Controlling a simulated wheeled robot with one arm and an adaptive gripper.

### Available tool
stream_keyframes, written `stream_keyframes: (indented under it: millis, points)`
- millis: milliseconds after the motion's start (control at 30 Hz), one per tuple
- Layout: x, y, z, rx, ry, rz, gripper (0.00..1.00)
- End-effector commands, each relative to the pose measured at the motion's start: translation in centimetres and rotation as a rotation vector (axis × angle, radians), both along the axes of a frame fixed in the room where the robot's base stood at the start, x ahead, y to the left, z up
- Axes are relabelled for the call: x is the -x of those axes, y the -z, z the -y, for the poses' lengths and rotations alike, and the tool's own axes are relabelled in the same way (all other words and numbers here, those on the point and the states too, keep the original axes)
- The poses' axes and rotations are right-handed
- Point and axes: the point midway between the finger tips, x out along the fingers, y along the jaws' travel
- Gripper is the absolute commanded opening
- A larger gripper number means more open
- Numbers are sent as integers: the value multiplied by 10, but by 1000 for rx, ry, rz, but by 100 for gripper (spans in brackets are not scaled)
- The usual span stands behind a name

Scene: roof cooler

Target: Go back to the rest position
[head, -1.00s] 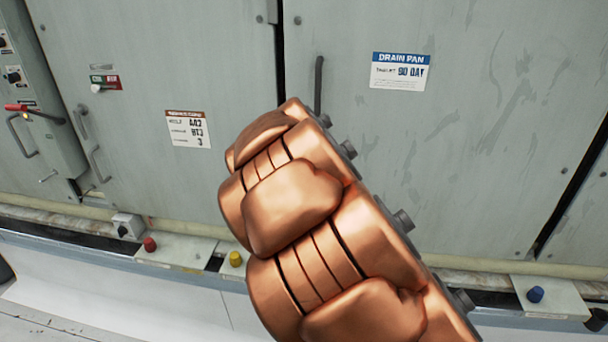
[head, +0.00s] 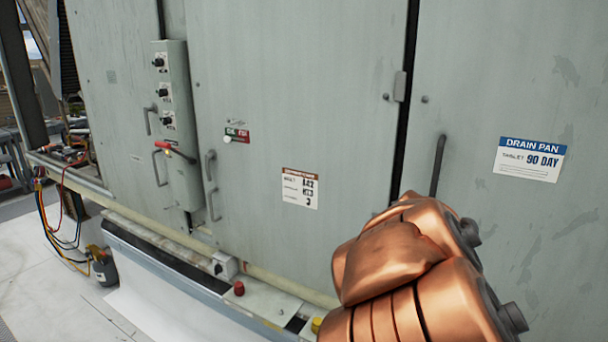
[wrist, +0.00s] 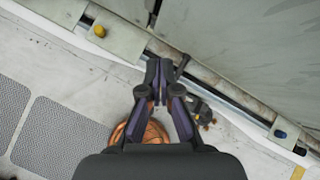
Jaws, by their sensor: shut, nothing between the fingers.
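My gripper (wrist: 160,68) shows in the wrist view with its dark fingers together and nothing between them. It points down past the cooler's base toward the pale roof floor. In the head view the gripper itself is out of sight. My copper-coloured arm fills the lower right of the head view, in front of the grey cooler cabinet (head: 290,80), and hides part of its lower edge. I cannot tell from this view how far the arm is from the panels.
The cabinet carries a control box (head: 178,130) with a red-handled lever, a DRAIN PAN label (head: 530,158) and door handles. A red button (head: 239,288) sits on the base ledge. Hoses and a small canister (head: 104,268) stand at left. Pale floor (head: 60,290) is open at lower left.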

Motion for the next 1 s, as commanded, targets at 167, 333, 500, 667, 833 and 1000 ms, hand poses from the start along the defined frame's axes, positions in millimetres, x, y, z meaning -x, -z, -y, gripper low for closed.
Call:
stream_keyframes:
  millis: [167, 333, 500, 667, 833, 1000]
  points:
    - [47, 12, -19, 163, -341, -158, 0]
    - [94, 25, -36, 305, -702, -286, 0]
    - [146, 37, -51, 433, -1089, -383, 0]
    - [196, 48, -63, 543, -1476, -440, 0]
    - [252, 58, -70, 645, -1906, -463, 0]
    - [305, 66, -71, 736, -2347, -435, 0]
